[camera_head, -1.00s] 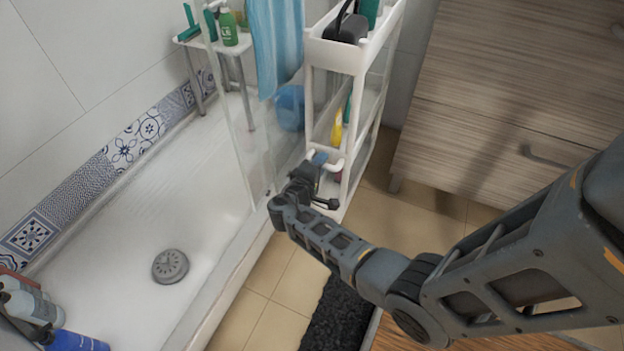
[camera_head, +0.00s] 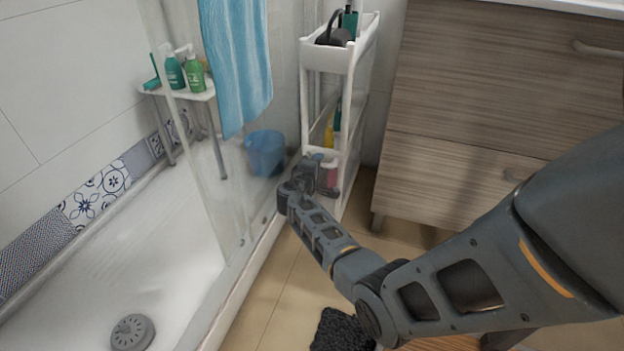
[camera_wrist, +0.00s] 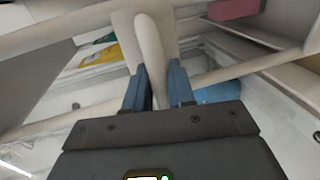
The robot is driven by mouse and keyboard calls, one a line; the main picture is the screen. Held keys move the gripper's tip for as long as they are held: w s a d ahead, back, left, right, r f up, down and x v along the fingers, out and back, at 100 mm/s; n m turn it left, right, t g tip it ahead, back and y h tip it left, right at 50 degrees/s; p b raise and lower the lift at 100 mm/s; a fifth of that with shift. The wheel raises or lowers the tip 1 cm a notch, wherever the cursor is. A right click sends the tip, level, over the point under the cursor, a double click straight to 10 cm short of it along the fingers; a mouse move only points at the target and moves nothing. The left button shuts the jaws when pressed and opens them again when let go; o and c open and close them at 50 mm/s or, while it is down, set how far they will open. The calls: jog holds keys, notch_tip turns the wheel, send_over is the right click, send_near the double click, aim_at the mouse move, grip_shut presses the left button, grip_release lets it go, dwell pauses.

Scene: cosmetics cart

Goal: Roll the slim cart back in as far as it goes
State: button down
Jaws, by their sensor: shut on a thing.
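The slim white cart (camera_head: 333,60) stands upright between the glass shower screen and the wooden cabinet. Its top tray holds a dark item and a green bottle, and yellow, green and pink items sit on its lower shelves. My gripper (camera_head: 318,172) is at the cart's front, low down. In the wrist view my gripper (camera_wrist: 158,88) has its two blue fingers closed on a white bar, the cart's handle (camera_wrist: 152,50). In the head view my wrist hides the handle.
The wooden cabinet (camera_head: 455,120) stands close on the cart's right. The glass screen and shower tray (camera_head: 180,240) are on the left, with a blue bucket (camera_head: 265,152) inside. A dark mat (camera_head: 342,332) lies on the tiled floor in front.

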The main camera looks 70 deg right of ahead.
jog(key=shift+w+d+r+b, duration=0.1)
jog(key=shift+d+b, duration=0.1)
jog(key=shift+d, duration=0.4)
jog(key=shift+s+d+r+b, duration=0.1)
jog(key=shift+d+b, duration=0.15)
jog(key=shift+d, duration=0.35)
jog(key=shift+w+d+r+b, duration=0.1)
jog(key=shift+d+b, duration=0.1)
jog(key=shift+d, duration=0.5)
jog(key=c, duration=1.1)
grip_release()
jog(key=p+v, duration=0.2)
jog(key=v, duration=0.6)
jog(key=shift+f+p, duration=0.2)
jog(key=shift+p, duration=0.15)
